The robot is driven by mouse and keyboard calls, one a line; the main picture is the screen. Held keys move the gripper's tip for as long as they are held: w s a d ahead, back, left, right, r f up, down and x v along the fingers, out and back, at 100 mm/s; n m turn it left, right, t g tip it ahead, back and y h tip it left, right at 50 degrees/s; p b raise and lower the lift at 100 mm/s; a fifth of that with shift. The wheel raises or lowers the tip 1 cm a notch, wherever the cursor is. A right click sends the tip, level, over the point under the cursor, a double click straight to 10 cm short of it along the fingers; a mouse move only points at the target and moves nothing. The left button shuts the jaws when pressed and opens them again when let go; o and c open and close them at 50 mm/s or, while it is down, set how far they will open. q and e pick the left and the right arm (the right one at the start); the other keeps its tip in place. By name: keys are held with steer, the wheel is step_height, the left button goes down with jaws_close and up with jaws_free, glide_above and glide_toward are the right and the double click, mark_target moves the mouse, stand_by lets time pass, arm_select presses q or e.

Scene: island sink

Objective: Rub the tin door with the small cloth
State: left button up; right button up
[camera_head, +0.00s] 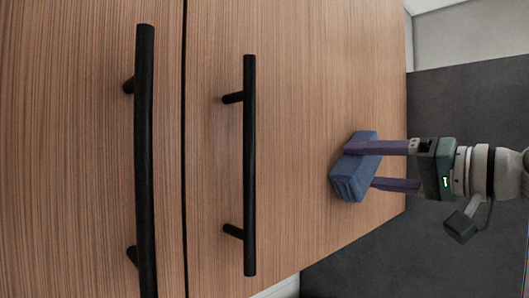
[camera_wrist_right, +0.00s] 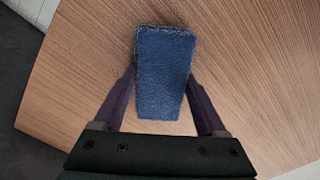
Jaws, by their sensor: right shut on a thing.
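The small cloth (camera_head: 352,178) is a folded blue block in the head view. My right gripper (camera_head: 372,166) is shut on it, with one purple finger on each side. The cloth is at the wood-grained door (camera_head: 310,120), near its right edge; I cannot tell whether it touches the surface. In the right wrist view the cloth (camera_wrist_right: 163,75) sits between the fingers of my right gripper (camera_wrist_right: 161,82), with the wood-grained panel (camera_wrist_right: 85,70) behind it. No tin surface shows. My left gripper is out of view.
Two black bar handles stand out from the wood fronts, one at the left (camera_head: 145,160) and one nearer the middle (camera_head: 249,165). A dark gap runs between the fronts. A dark grey surface (camera_head: 460,95) lies beyond the door's right edge.

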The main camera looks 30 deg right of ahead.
steer(key=shift+s+a, duration=0.1)
steer(key=shift+a, duration=0.3)
steer(key=shift+s+d+f, duration=0.15)
steer(key=shift+s, duration=0.15)
steer(key=b+v, duration=0.1)
steer(key=v, duration=0.2)
steer(key=shift+s+d, duration=0.15)
steer(key=shift+s, duration=0.2)
steer(key=shift+b+v, duration=0.4)
steer(key=shift+v, duration=0.45)
